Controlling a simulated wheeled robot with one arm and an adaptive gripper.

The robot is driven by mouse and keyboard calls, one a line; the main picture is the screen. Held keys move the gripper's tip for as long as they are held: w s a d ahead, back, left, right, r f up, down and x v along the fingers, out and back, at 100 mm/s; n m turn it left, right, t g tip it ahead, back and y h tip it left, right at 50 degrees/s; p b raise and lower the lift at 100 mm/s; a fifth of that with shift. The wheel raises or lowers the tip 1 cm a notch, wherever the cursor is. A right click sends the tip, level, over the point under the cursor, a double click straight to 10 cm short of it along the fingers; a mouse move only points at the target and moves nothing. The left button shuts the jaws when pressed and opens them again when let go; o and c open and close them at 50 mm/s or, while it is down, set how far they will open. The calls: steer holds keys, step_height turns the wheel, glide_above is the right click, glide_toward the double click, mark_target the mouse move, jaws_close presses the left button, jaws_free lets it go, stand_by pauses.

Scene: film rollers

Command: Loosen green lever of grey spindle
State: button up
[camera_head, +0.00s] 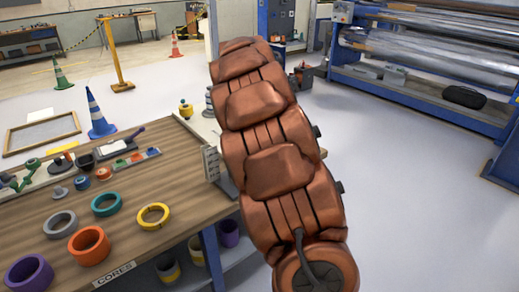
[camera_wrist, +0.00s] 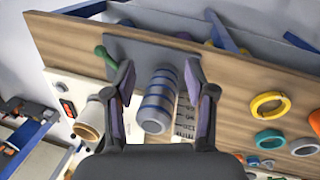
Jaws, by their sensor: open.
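In the wrist view a grey cylinder with blue bands (camera_wrist: 157,100), which looks like the grey spindle, stands out from a dark grey plate (camera_wrist: 150,50) at the wooden table's edge. A green lever (camera_wrist: 104,55) with a rounded end shows left of it, partly behind my left finger. My gripper (camera_wrist: 160,75) is open, its fingers either side of the banded cylinder in the picture; I cannot tell whether they touch it. The left fingertip appears close to the lever. In the head view my copper-coloured arm hides the spindle and gripper.
A beige roll (camera_wrist: 91,120) lies left of the fingers. A marked scale plate (camera_head: 210,162) stands at the table's right edge. The wooden table (camera_head: 150,240) carries an orange ring (camera_head: 88,245), a yellow ring (camera_head: 153,215) and other parts. Open floor (camera_head: 400,190) lies to the right.

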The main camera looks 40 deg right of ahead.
steer(key=shift+s+a+r, duration=0.2)
steer(key=shift+s+a, duration=0.05)
steer(key=shift+a, duration=0.25)
steer(key=shift+c, duration=0.2)
